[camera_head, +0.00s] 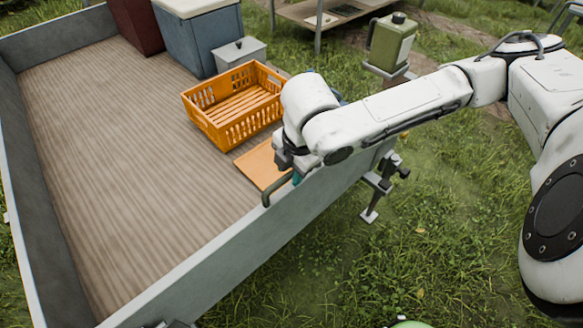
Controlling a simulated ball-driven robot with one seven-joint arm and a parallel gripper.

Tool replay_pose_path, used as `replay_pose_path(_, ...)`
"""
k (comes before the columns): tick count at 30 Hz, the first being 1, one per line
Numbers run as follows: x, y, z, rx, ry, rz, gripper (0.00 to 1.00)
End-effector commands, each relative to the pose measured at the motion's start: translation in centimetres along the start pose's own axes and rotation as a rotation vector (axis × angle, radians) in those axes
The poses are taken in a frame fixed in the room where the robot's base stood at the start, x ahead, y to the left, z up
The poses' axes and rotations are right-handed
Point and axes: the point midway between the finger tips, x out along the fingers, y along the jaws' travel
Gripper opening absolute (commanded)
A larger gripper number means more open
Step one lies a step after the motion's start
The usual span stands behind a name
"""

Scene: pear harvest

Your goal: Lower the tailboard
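The grey tailboard (262,229) stands upright along the near side of the wooden cargo bed (130,150). A dark bent bar (279,189), which looks like a handle, rises at its top edge. My white arm reaches in from the right, and my gripper (291,172) points down at the top edge beside this bar. My wrist hides most of the gripper, so I cannot tell whether its fingers touch or hold the bar. A metal fitting (380,185) sits at the tailboard's right end, and part of another shows at the bottom edge.
An orange crate (204,124) and a flat orange-brown board (257,166) lie on the bed near my gripper. A blue box (197,40) and a grey box (240,55) stand behind. A green canister (391,42) stands right. Open grass (400,260) lies before the tailboard.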

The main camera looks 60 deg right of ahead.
Motion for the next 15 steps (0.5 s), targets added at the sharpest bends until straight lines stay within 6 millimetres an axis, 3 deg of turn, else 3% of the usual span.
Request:
replay_pose_path(11,-0.02,0.0,0.0,0.0,0.0,0.0,0.01)
replay_pose_path(15,-0.03,0.0,0.0,0.0,0.0,0.0,0.0)
